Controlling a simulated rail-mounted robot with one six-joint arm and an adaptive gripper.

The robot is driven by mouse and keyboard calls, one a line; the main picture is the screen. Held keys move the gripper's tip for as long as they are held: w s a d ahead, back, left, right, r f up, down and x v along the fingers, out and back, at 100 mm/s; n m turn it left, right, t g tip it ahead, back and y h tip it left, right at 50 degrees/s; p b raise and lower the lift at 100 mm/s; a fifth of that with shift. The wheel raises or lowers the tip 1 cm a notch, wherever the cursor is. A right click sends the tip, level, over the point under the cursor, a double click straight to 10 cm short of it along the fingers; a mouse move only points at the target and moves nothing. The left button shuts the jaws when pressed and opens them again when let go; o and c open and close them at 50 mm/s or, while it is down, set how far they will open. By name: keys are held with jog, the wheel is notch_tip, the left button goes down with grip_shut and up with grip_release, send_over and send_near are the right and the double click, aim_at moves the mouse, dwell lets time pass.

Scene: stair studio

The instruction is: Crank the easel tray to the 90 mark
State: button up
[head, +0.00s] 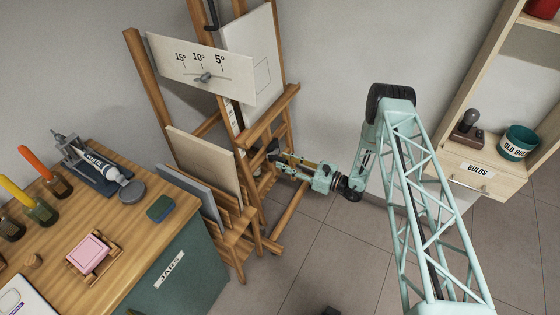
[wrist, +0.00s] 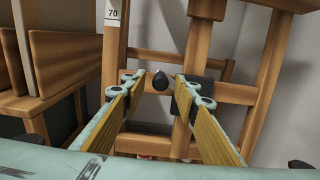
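The wooden easel (head: 160,90) stands against the wall, its tray (head: 268,118) a wooden ledge across the front. A white scale strip (head: 231,117) runs down the easel; in the wrist view its lower end (wrist: 113,12) reads 70. A dark round knob (wrist: 160,81), apparently the crank handle, shows between my fingertips in the wrist view. A black block (wrist: 206,88) sits on the easel behind the right finger. My gripper (head: 277,158) is open low at the easel's front, its fingers on either side of the knob. Contact with the knob cannot be told.
A white panel marked 15, 10 and 5 degrees (head: 170,62) is high on the easel. Boards in a wooden rack (head: 232,220) stand close left of my gripper. A workbench (head: 150,240) is at left, a shelf with a BULBS drawer (head: 480,178) at right. Tiled floor (head: 320,260) is open.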

jog(key=shift+x, duration=1.25)
jog(key=shift+c, duration=0.7)
grip_shut()
